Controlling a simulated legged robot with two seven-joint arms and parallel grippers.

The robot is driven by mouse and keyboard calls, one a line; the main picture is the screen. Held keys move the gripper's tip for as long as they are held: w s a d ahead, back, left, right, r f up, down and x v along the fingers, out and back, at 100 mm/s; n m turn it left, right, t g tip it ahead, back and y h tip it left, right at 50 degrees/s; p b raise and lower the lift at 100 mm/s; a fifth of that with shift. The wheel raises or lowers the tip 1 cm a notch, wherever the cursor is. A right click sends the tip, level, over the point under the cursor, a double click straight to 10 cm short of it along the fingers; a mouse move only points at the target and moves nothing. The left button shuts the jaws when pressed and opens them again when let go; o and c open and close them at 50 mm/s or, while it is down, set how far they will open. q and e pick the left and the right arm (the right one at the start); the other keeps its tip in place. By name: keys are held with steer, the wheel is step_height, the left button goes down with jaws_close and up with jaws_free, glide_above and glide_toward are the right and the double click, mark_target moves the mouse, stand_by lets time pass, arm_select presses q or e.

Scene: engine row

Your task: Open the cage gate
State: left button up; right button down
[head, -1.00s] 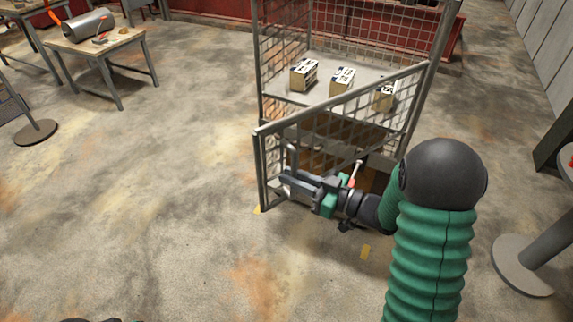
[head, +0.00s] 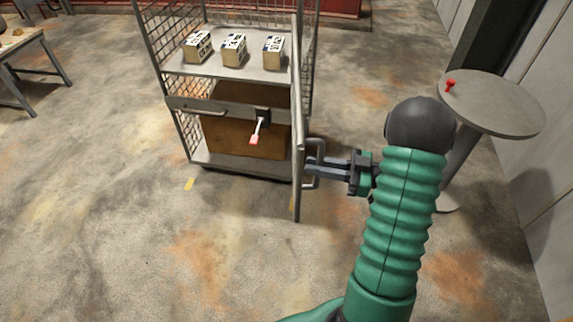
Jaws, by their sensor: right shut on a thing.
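The grey mesh cage (head: 175,110) stands at the upper middle of the head view. Its gate (head: 298,190) is seen almost edge-on at the cage's right side and juts out toward me, so the front is uncovered. My right gripper (head: 314,168) is shut on the gate's handle (head: 316,143), on the right face of the gate. My left gripper is not in view.
Three small boxes (head: 234,50) stand on the cage's shelf, and a large brown box (head: 240,140) sits below. A round table (head: 500,100) with a small red object (head: 450,85) is at the right. A wooden table (head: 25,45) is at the upper left. The floor in front is clear.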

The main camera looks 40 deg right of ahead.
steer(key=shift+n+g+y, duration=0.4)
steer(key=shift+y, duration=0.1)
steer(key=v, duration=0.4)
steer(key=shift+w+d, duration=0.2)
steer(key=shift+d, duration=0.35)
steer(key=shift+f, duration=0.1)
steer(key=c, duration=1.4)
jaws_free()
steer(key=p+v, duration=0.2)
steer(key=v, duration=1.4)
steer(key=shift+s+d, duration=0.25)
steer(key=shift+d, duration=0.05)
